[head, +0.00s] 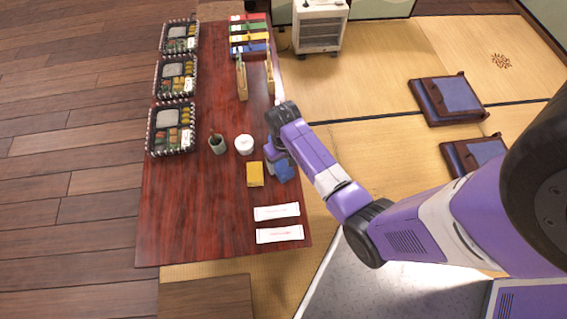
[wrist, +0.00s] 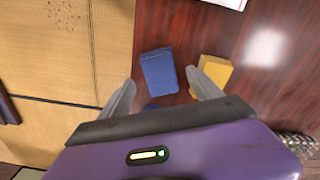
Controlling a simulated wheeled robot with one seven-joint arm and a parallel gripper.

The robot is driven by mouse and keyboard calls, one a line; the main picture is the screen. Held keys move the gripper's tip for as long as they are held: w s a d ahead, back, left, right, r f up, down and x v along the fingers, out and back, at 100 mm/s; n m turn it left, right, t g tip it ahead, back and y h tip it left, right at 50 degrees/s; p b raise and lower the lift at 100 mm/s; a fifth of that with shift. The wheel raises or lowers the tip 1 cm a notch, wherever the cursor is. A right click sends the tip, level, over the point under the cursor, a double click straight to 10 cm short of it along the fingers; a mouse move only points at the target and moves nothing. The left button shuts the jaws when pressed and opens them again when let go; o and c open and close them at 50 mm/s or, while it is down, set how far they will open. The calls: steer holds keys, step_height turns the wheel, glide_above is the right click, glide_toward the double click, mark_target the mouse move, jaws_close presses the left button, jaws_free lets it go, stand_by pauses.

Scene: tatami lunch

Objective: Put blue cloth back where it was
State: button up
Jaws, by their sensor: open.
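The blue cloth (head: 286,173) is a small folded rectangle lying near the right edge of the dark red table (head: 190,215), beside a yellow cloth (head: 254,174). In the wrist view the blue cloth (wrist: 159,72) lies flat on the table beyond my fingertips, with the yellow cloth (wrist: 216,70) to its right. My gripper (wrist: 161,88) is open, its two fingers apart with nothing held between them. In the head view my gripper (head: 277,158) is over the table's right edge, right at the blue cloth and partly covering it.
Two white packets (head: 277,212) lie nearer. A white cup (head: 244,145) and a dark green cup (head: 217,144) stand left of my gripper. Wooden holders (head: 241,82), coloured items (head: 249,40) and bento boxes (head: 172,128) are farther off. The table's near left is clear.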

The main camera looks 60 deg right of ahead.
mark_target(284, 170)
step_height(284, 170, up, 8)
steer(key=f+p, duration=0.1)
steer(key=p, duration=0.1)
steer(key=s+a+r+n+t+h, duration=0.2)
steer(key=s+a+n+t, duration=0.1)
steer(key=s+a+t, duration=0.55)
steer(key=s+a+r+n+t, duration=0.1)
steer(key=s+a+r+t, duration=0.1)
steer(key=r, duration=0.6)
steer(key=s+a+r+n+t+y, duration=0.1)
steer(key=s+a+r, duration=0.3)
steer(key=r, duration=0.5)
steer(key=s+a+r+t+y, duration=0.1)
steer(key=s+a+r+t, duration=0.2)
steer(key=r, duration=0.6)
steer(key=shift+s+a+r+n, duration=0.2)
steer(key=shift+s+a+n, duration=0.1)
steer(key=shift+a+n, duration=0.15)
